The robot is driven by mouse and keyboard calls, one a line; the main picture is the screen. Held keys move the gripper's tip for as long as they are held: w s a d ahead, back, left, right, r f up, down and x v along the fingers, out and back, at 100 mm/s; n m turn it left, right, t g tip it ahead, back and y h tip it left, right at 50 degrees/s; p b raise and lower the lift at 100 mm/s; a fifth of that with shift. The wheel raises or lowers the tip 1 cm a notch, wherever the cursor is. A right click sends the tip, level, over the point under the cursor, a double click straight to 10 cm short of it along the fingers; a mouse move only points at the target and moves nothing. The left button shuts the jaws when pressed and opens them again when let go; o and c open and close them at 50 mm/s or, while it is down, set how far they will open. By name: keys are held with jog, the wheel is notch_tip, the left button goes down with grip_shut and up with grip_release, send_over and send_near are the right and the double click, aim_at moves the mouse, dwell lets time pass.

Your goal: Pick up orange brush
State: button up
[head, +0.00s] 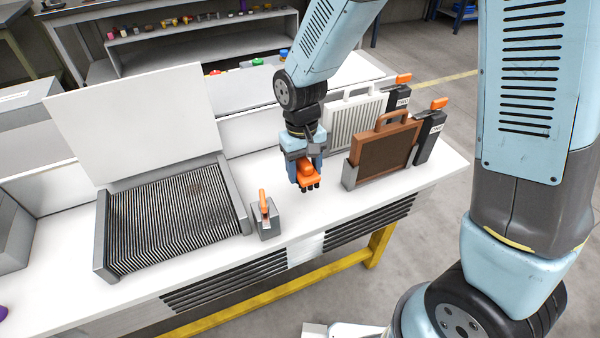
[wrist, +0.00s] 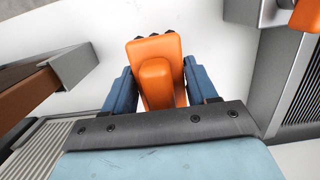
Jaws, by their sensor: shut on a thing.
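The orange brush (head: 309,176) has dark bristles that point down in the head view. My gripper (head: 305,170) is shut on it, with blue fingers on either side of the orange body. In the wrist view the orange brush (wrist: 157,70) sits between the two blue fingers of my gripper (wrist: 160,90), and a bit of its dark bristles shows at the far edge. The brush is over the white table between the small grey holder and the brown panel. I cannot tell whether its bristles touch the table.
A small grey holder with an orange handle (head: 264,209) stands left of the brush. A ribbed grey tray (head: 170,215) with a raised white lid is further left. A brown panel (head: 385,150) in a grey stand is close on the right, with a white ribbed panel (head: 352,122) behind.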

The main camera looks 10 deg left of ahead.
aim_at(309, 167)
jog(key=s+r, duration=0.1)
jog(key=s+d+r, duration=0.1)
jog(key=r, duration=0.1)
jog(key=shift+d, duration=0.1)
jog(key=s+d+r, duration=0.3)
jog(key=s+d, duration=0.1)
jog(key=s, duration=0.3)
jog(key=shift+s+d+r, duration=0.3)
jog(key=shift+d, duration=0.05)
